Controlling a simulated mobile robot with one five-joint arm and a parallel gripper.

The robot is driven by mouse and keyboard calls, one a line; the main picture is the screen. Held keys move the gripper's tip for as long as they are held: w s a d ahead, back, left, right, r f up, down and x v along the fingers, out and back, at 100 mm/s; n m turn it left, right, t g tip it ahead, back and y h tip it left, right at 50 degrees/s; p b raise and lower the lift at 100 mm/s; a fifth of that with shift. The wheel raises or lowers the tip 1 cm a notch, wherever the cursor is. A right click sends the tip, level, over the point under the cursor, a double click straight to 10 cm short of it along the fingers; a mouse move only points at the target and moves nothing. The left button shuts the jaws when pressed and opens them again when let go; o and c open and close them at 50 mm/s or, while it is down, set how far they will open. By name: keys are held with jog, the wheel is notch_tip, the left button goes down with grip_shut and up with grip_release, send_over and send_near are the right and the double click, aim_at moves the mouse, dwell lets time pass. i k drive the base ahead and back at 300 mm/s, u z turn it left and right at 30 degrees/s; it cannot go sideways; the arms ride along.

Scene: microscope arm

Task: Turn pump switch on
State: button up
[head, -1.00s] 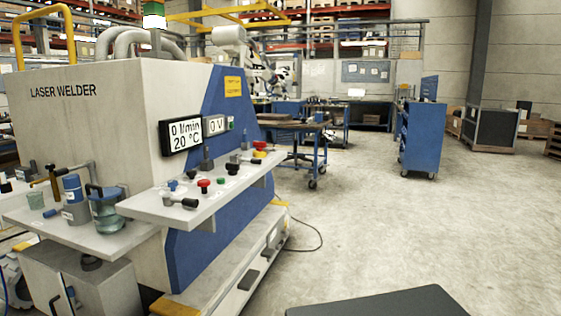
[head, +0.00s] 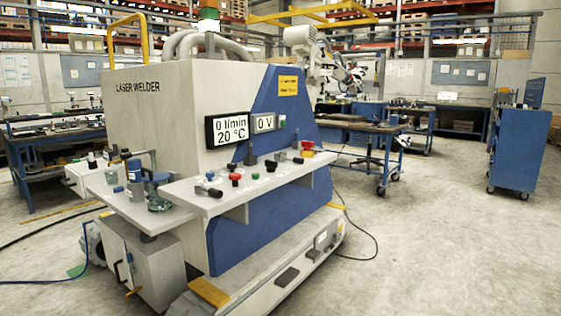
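The laser welder (head: 150,110) stands left of centre in the head view. Its control shelf (head: 213,205) carries several controls: a black lever-like switch (head: 209,187) at the near left end, a red button (head: 235,178), a green button (head: 253,177), a blue one (head: 204,176) and a red emergency button on yellow (head: 307,149) at the far end. Their labels are too small to read, so I cannot tell which is the pump switch. The display (head: 230,131) reads 0 l/min and 20 °C; a smaller display (head: 264,122) reads 0 V. My gripper is not in view.
Blue and glass containers (head: 157,190) stand on the left side shelf. The machine's low base step (head: 285,262) juts out in front, with a black cable (head: 372,235) on the floor. A blue cabinet (head: 517,145) stands at right. Open floor (head: 450,250) lies at the front right.

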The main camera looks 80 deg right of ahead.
aim_at(271, 166)
jog(key=z, duration=1.55)
jog(key=i, duration=0.6)
jog(key=z, duration=0.05)
